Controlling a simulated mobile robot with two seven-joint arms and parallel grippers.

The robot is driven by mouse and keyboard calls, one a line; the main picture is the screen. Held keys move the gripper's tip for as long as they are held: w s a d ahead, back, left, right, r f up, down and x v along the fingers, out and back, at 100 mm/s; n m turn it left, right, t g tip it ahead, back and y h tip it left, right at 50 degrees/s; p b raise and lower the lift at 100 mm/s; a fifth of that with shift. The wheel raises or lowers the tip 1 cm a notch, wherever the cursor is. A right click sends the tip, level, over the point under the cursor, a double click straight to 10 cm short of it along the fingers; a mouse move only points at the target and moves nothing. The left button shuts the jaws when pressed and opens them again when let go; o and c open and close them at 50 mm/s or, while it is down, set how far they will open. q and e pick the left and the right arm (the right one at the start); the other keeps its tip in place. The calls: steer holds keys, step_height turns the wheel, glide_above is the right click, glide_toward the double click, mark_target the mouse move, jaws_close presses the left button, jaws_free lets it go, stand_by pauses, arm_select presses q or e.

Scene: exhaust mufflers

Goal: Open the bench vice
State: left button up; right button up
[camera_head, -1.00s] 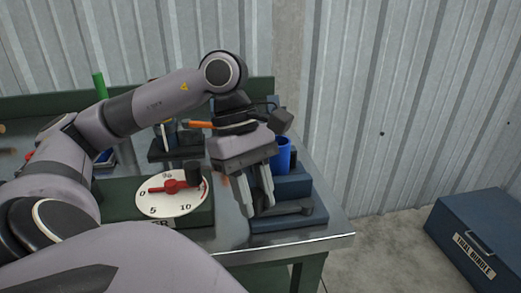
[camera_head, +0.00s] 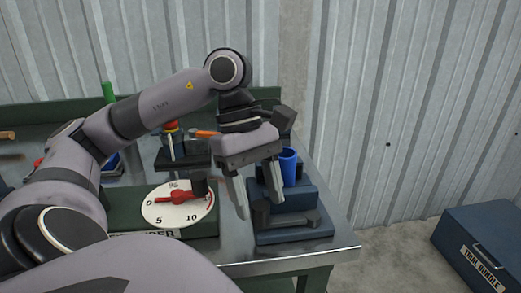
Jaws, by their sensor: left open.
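The bench vice (camera_head: 294,223) is a dark blue block at the right end of the bench, with a dark handle bar across its front. A blue cylinder (camera_head: 288,165) stands upright at its back part; whether the jaws clamp it I cannot tell. My left gripper (camera_head: 261,208) points down with its fingers spread and empty. It is in front of the vice's left part in the camera_head view and hides some of it. Whether a finger touches the handle is unclear. My right gripper is not in view.
A green box with a white dial and red pointer (camera_head: 178,197) sits left of the vice. A red-topped item (camera_head: 170,127) and an orange-handled tool (camera_head: 205,133) are behind it. The metal bench edge (camera_head: 300,259) is in front. A blue chest (camera_head: 490,245) stands on the floor at right.

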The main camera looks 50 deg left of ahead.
arm_select(q)
steer(key=p+v, duration=0.1)
steer(key=v, duration=0.4)
steer(key=shift+r, duration=0.1)
stand_by(0.5)
